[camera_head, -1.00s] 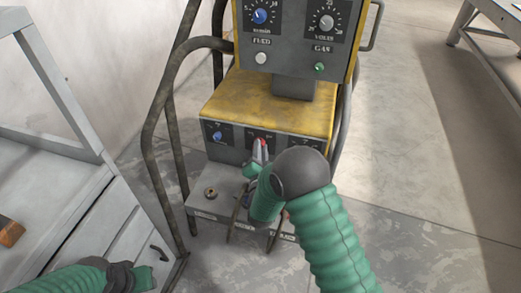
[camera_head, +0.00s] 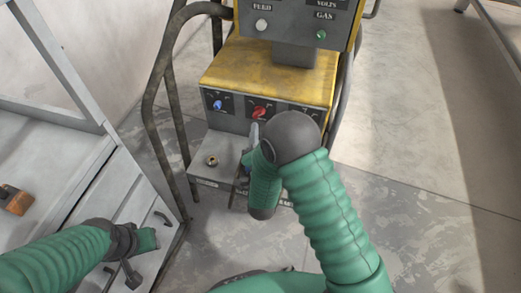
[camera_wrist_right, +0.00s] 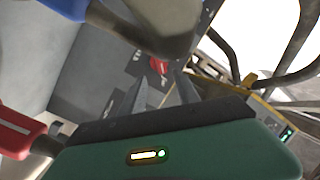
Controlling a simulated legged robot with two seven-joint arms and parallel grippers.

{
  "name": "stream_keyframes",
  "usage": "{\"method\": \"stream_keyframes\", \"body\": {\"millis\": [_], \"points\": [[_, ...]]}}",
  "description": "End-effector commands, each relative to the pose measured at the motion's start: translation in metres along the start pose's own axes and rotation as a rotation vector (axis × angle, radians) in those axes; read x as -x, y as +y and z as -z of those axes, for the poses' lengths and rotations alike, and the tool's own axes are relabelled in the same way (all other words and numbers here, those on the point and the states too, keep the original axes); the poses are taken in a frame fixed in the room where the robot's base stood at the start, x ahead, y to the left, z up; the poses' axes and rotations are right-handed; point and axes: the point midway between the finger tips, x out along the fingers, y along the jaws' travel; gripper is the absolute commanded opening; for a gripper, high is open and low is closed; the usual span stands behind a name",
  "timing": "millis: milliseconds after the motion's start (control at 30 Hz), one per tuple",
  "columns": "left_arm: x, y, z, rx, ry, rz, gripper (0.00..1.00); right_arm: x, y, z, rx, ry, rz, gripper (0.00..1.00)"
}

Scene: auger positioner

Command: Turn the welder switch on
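The welder (camera_head: 268,72) has a yellow lower box with a row of controls on its front. A red switch (camera_head: 259,112) sits in the middle of that row and shows uncovered. It also appears in the right wrist view (camera_wrist_right: 158,66), beyond the fingers. My right gripper (camera_head: 253,135) is just below and in front of the red switch, apparently clear of it. Its fingers are apart and empty in the wrist view (camera_wrist_right: 163,92). My left gripper (camera_head: 147,242) is at the lower left, away from the welder; its finger opening is unclear.
A blue knob (camera_head: 217,104) is left of the red switch; my right arm partly hides the controls to its right. A bent tube frame (camera_head: 150,100) stands left of the welder. A grey cabinet (camera_head: 60,170) is at left. Floor at right is open.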

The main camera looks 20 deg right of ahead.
Motion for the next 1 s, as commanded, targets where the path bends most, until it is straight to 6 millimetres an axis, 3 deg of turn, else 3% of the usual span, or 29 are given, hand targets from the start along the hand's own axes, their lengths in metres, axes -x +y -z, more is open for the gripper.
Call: {"method": "stream_keyframes", "body": {"millis": [200,400,1000], "points": [[0.015,0.000,0.004,0.000,0.000,0.000,0.36,0.063,-0.001,-0.001,0.002,-0.007,-0.002,0.38],[0.019,0.000,0.004,0.000,0.000,0.000,0.36,0.095,0.000,-0.001,0.001,-0.004,-0.001,0.38],[0.019,0.000,0.004,0.000,0.000,0.000,0.36,0.092,0.001,-0.003,0.006,-0.035,-0.023,0.38]]}}
